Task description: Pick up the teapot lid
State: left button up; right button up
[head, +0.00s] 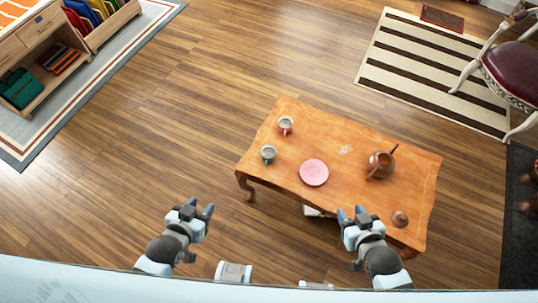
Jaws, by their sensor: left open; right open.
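A small brown teapot lid (400,219) lies near the front right of the low wooden table (310,133). The brown teapot (380,164) stands on the table behind the lid, its handle and spout visible. My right gripper (354,211) is open and empty, just left of the lid and near the table's front edge, apart from the lid. My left gripper (199,208) is open and empty over the floor, in front of and left of the table.
A pink plate (314,172) and two cups, one red-handled (286,124) and one green-handled (268,153), are on the table. A striped rug (436,72) and a chair (515,68) are at the right. A shelf (35,50) stands at the upper left. The wooden floor between is clear.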

aim_at(399, 219)
jog(key=z, duration=1.15)
